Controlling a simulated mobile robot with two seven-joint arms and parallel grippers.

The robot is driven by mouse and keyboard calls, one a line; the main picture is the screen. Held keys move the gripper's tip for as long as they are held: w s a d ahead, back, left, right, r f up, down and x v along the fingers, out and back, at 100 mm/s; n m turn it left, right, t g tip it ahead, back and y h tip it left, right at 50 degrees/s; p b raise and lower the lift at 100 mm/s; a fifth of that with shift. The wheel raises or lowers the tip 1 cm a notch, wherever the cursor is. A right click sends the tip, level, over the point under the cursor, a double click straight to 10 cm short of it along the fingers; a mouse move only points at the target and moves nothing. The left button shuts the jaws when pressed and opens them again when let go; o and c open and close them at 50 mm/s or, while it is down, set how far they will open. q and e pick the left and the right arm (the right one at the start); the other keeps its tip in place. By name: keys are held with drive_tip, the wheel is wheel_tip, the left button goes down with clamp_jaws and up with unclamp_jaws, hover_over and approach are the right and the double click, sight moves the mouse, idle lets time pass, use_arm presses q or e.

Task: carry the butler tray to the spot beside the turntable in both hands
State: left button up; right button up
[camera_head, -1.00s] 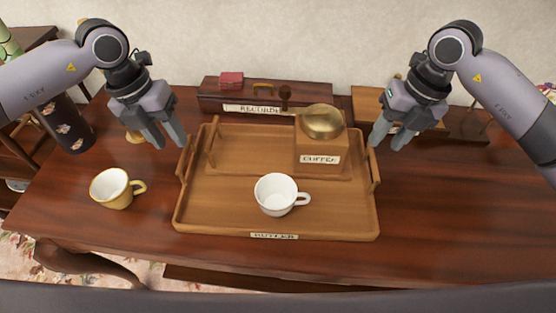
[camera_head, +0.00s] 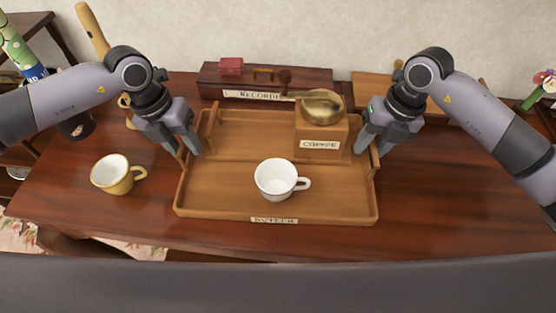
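The butler tray (camera_head: 225,205) is a wooden tray with raised handles at both ends and a front label, resting on the dark red-brown table. It bears a white cup (camera_head: 275,179) and a wooden coffee box (camera_head: 321,135) with a brass domed top. My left gripper (camera_head: 184,153) is at the tray's left handle, fingers apart. My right gripper (camera_head: 371,151) is at the right handle, fingers apart. I cannot tell whether the fingers straddle the handles. I cannot clearly identify the turntable; a wooden board (camera_head: 371,91) lies partly hidden behind my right arm.
A yellow cup (camera_head: 113,176) stands left of the tray. A long dark-red box (camera_head: 213,87) with a label starting "RECORD" lies behind it, a small red box (camera_head: 231,66) on top. The table (camera_head: 450,205) is clear to the tray's right.

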use_arm(q)
drive_tip(key=shift+c, duration=0.3)
use_arm(e)
drive_tip(key=shift+c, duration=0.3)
use_arm(q)
clamp_jaws()
use_arm(e)
clamp_jaws()
use_arm(q)
drive_tip(key=shift+w+r, duration=0.1)
drive_tip(key=shift+r, duration=0.1)
use_arm(e)
drive_tip(key=shift+w+r, duration=0.1)
use_arm(q)
drive_tip(key=shift+r, duration=0.1)
use_arm(e)
drive_tip(key=shift+r, duration=0.15)
